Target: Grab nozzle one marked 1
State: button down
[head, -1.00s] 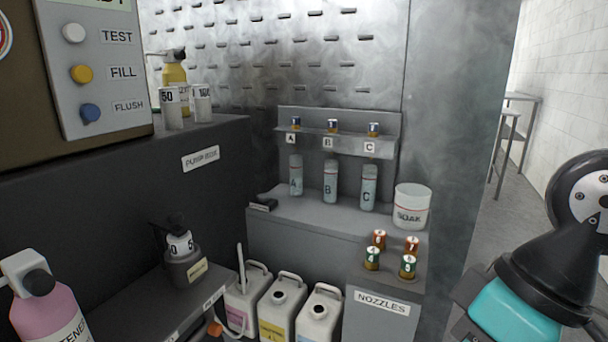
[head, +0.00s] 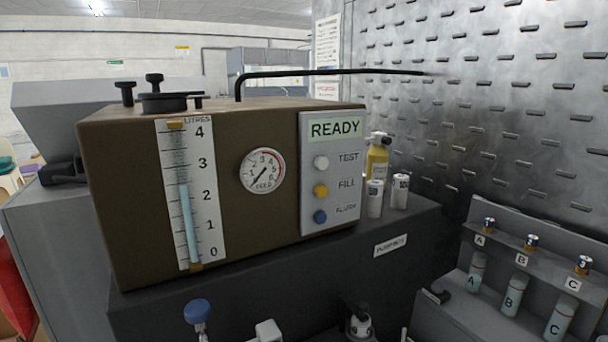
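No nozzle on which I can read a 1 shows now. The NOZZLES stand, with its orange-banded and green-banded nozzles, is out of view. Three small blue-and-gold pieces sit on the grey rack (head: 510,242) at the right, above tags A (head: 479,241), B (head: 522,260) and C (head: 573,284); any marks on them are too small to read. Three pale bottles stand below, marked A (head: 477,271), B (head: 515,295) and C (head: 561,318).
The brown washer unit (head: 110,200), with a READY display (head: 335,128), gauge (head: 262,171) and litre scale (head: 190,195), fills the centre. A yellow bottle (head: 377,160) and two white canisters (head: 375,198) stand to its right. A blue knob (head: 198,312) is at the bottom.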

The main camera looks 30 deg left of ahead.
aim_at(488, 224)
jog(key=z, duration=0.1)
jog(key=k, duration=1.05)
jog(key=z, duration=1.15)
jog(key=i, duration=1.1)
jog(key=u, duration=0.5)
jog(key=i, duration=0.75)
jog(key=u, duration=1.15)
jog(key=i, duration=0.5)
jog(key=u, duration=0.5)
